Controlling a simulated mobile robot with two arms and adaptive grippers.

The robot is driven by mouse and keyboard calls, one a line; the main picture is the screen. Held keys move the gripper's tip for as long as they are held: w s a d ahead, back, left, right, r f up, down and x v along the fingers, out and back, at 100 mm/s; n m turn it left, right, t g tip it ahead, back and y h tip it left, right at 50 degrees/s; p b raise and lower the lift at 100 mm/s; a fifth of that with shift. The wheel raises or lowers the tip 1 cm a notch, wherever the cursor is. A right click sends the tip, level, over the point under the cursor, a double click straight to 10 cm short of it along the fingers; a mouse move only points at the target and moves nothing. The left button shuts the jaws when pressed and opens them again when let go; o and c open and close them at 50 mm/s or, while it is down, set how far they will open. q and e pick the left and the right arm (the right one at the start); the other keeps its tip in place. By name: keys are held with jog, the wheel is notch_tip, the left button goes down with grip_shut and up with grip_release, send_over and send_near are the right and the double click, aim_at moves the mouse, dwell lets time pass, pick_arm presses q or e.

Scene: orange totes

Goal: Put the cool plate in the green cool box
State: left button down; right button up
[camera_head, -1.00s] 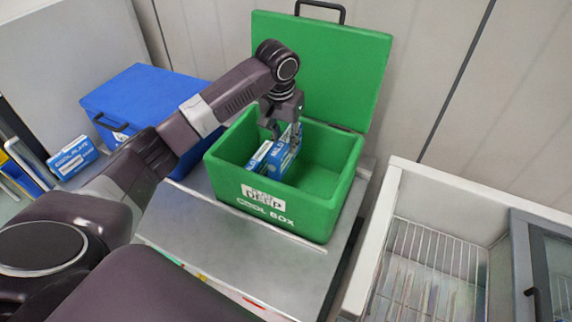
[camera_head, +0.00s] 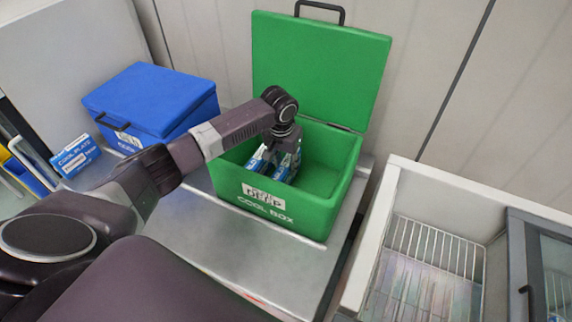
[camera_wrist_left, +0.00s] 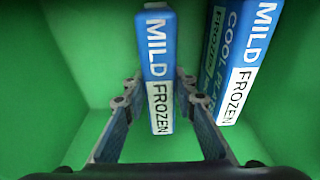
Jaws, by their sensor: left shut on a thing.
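The green cool box (camera_head: 310,215) stands on a metal table with its lid (camera_head: 320,70) open at the back. My left gripper (camera_head: 283,160) reaches down into it and is shut on a blue-and-white cool plate (camera_head: 284,173). In the left wrist view the held plate (camera_wrist_left: 157,70) stands on edge between the fingers, marked "MILD FROZEN". A second cool plate (camera_head: 257,158) stands in the box beside it and also shows in the left wrist view (camera_wrist_left: 238,60). The held plate's lower end is hidden, so contact with the floor cannot be told. My right gripper is not in view.
A closed blue cool box (camera_head: 155,105) stands left of the green one. Another cool plate pack (camera_head: 75,157) is at the far left. An open white chest with a wire rack (camera_head: 435,250) is at the right. The table front (camera_head: 250,240) is clear.

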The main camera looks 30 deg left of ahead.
pick_arm(q)
jog(key=c, duration=1.7)
grip_release()
jog(key=shift+f, duration=0.1)
jog(key=shift+o, duration=0.6)
notch_tip(320, 180, up, 12)
jog(key=s+b, duration=0.1)
jog(key=b, duration=0.1)
jog(key=shift+s, duration=0.4)
jog(key=shift+d, duration=0.1)
